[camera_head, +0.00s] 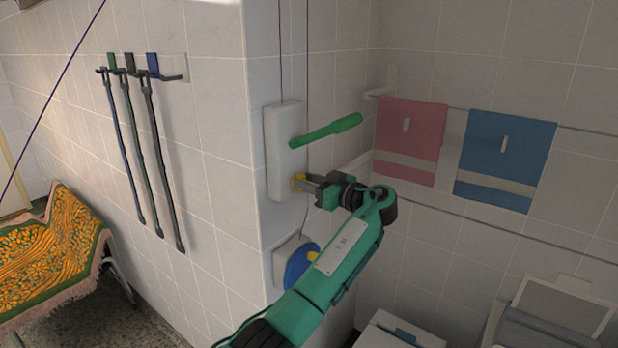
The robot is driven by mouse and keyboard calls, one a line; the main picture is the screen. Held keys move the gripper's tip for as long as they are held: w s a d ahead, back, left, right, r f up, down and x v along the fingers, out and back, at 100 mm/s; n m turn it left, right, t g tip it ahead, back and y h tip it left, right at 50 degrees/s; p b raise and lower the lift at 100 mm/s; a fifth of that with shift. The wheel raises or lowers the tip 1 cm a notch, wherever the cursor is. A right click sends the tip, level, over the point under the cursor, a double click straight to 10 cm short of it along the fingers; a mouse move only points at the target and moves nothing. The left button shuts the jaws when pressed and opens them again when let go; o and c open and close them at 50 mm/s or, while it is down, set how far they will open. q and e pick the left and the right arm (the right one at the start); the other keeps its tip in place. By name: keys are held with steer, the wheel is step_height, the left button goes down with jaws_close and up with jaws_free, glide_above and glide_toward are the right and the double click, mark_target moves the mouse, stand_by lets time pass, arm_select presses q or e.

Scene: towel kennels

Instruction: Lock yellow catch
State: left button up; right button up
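The yellow catch (297,180) is small and sits at the lower right of a white wall box (285,140). A green lever handle (330,130) sticks out from the box above it, pointing right and slightly up. My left gripper (305,183) is at the catch from the right, its fingertips touching or very close to it and partly hiding it. Whether the fingers are closed on the catch is too small to tell. My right gripper is out of view.
Below the box, a blue wheel (301,264) on a white mount is partly behind my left arm. Pink (410,140) and blue (504,158) towels hang at right. Leads (145,150) hang on the left wall. A patterned blanket (50,250) is at far left.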

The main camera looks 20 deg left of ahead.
arm_select(q)
steer(key=shift+c, duration=0.4)
jaws_close()
steer(key=shift+w+d+f+m+b, duration=0.1)
steer(key=shift+w+m+b, duration=0.2)
steer(key=shift+m, duration=2.65)
steer(key=shift+w+d+f+m+b, duration=0.15)
steer(key=shift+m+b, duration=0.3)
steer(key=shift+m, duration=2.55)
steer(key=shift+w+a+f+m+b, duration=0.1)
steer(key=shift+m+b, duration=0.25)
steer(key=shift+m, duration=2.6)
